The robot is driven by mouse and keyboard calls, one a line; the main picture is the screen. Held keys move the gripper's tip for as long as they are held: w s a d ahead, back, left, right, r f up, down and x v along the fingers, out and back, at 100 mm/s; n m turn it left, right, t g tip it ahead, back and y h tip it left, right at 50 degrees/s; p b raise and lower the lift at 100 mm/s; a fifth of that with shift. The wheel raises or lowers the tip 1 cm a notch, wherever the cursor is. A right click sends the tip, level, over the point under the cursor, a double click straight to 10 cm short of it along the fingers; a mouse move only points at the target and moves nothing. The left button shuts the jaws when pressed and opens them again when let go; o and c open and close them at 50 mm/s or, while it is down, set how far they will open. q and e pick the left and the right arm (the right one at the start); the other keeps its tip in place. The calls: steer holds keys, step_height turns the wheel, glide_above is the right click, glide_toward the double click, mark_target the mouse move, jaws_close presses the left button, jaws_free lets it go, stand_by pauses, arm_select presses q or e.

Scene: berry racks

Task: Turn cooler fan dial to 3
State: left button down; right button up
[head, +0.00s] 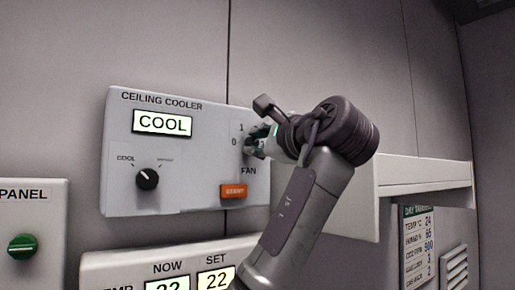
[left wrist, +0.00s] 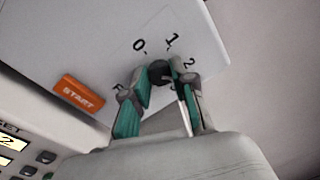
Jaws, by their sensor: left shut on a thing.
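The ceiling cooler panel (head: 190,200) is a white box on the wall, with a lit COOL display (head: 163,123). My left gripper (head: 258,143) reaches its right side, above the FAN label. In the left wrist view, the gripper (left wrist: 158,74) is shut on the dark fan dial (left wrist: 157,70), with one finger on each side. The marks 0, 1 and 2 show around the dial. The fingers cover much of the dial, and I cannot tell where its pointer stands. My right gripper is not in view.
A black mode dial (head: 148,179) sits at the panel's lower left, and an orange START button (head: 233,191) below the fan dial. A NOW/SET display panel (head: 130,262) is just beneath. A green knob (head: 22,247) is at far left. A white ledge (head: 425,172) juts out at right.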

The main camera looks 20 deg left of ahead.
arm_select(q)
steer(key=m+b, duration=0.1)
steer(key=m, duration=0.3)
steer(key=shift+r+m+h, duration=0.1)
steer(key=shift+m+h, duration=0.2)
steer(key=m, duration=0.3)
steer(key=shift+b, duration=0.35)
steer(key=shift+m, duration=0.5)
steer(key=c, duration=0.9)
jaws_free()
steer(key=shift+c, duration=0.2)
